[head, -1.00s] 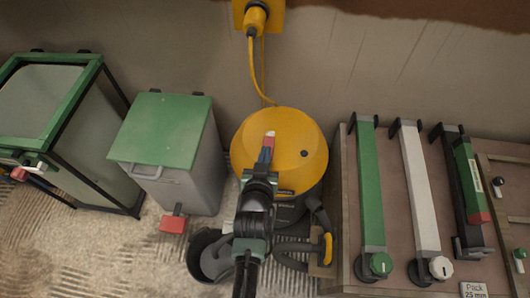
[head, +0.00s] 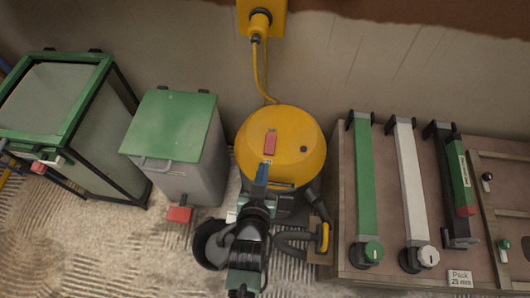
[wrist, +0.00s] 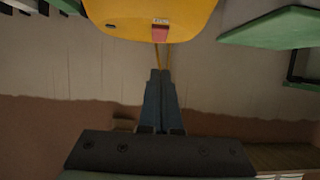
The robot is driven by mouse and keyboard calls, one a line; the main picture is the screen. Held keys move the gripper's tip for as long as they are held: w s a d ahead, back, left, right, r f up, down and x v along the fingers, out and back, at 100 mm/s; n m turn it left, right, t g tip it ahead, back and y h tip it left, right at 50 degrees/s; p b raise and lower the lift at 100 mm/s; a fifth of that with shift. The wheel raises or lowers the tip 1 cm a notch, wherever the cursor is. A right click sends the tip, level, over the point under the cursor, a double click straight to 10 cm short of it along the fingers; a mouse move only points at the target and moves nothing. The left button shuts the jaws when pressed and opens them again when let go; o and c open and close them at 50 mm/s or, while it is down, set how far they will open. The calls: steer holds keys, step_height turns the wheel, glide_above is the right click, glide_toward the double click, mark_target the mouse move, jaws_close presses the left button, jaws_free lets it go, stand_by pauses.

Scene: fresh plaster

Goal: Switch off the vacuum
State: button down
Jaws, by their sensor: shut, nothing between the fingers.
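The vacuum (head: 304,128) has a round yellow top and a dark lower body; it stands against the wall. A red switch (head: 270,141) sits on its top, and in the wrist view the switch (wrist: 160,34) shows with a small pale marking that I cannot read. Whether the switch is on or off I cannot tell. My gripper (head: 262,168) is shut and empty, over the near part of the yellow top, apart from the switch and on its near side. In the wrist view my fingertips (wrist: 160,72) are together, short of the switch.
A yellow plug and cord (head: 260,68) run from the wall to the vacuum. A grey bin with a green lid (head: 168,125) stands left, a green-framed box (head: 75,75) beyond it. A dark bucket (head: 207,250) is in front.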

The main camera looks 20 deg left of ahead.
steer(key=shift+s+d, duration=0.2)
steer(key=shift+s, duration=0.55)
steer(key=shift+r, duration=0.1)
